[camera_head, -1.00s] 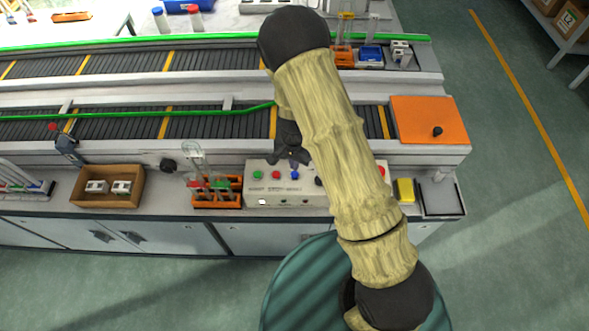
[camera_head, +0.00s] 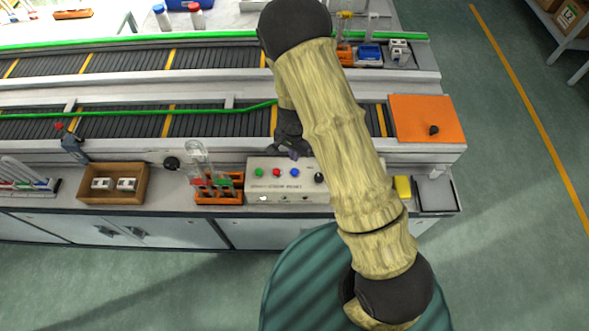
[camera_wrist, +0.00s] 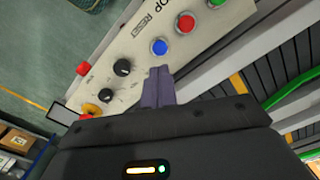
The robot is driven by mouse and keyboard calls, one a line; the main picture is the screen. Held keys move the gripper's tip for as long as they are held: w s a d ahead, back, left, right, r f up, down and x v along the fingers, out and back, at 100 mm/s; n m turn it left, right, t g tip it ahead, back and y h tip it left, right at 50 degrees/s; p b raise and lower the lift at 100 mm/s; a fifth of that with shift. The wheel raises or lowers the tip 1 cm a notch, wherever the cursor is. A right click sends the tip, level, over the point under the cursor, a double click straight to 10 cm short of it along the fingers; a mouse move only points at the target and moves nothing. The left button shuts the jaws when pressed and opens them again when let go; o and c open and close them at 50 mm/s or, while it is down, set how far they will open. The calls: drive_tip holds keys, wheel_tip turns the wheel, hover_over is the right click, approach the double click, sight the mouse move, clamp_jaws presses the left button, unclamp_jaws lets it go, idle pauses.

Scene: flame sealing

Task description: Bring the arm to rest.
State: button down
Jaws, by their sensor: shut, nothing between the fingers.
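My gripper (camera_head: 293,152) is shut and empty. In the head view it hangs above the back edge of the white control box (camera_head: 262,192), and my arm hides part of that box. In the wrist view the closed fingertips (camera_wrist: 158,84) point at the panel, close to the blue button (camera_wrist: 159,47). The red button (camera_wrist: 185,24) and two black knobs (camera_wrist: 114,58) also show on the panel there. I cannot tell the exact gap between fingertips and panel.
An orange rack (camera_head: 219,190) with glassware stands left of the box, and a wooden tray (camera_head: 114,197) lies farther left. A yellow block (camera_head: 402,188) and a grey tray (camera_head: 436,193) sit to the right. Conveyors with a green rail (camera_head: 130,113) run behind.

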idle(0.3)
drive_tip(key=s+d+r+n+t, duration=0.1)
drive_tip(key=s+d+r+n, duration=0.1)
drive_tip(key=s+d+r, duration=0.2)
drive_tip(key=s+d+r+n+b, duration=0.1)
drive_tip(key=s+d+r, duration=0.3)
drive_tip(key=r, duration=0.6)
drive_tip(key=s+d+r+n+t+b, duration=0.1)
drive_tip(key=s+d+r+n, duration=0.2)
drive_tip(key=r, duration=0.4)
drive_tip(key=s+d, duration=0.1)
drive_tip(key=d, duration=0.1)
drive_tip(key=shift+s+d+r+t, duration=0.15)
drive_tip(key=shift+s+d+t, duration=0.1)
drive_tip(key=shift+d+t, duration=0.05)
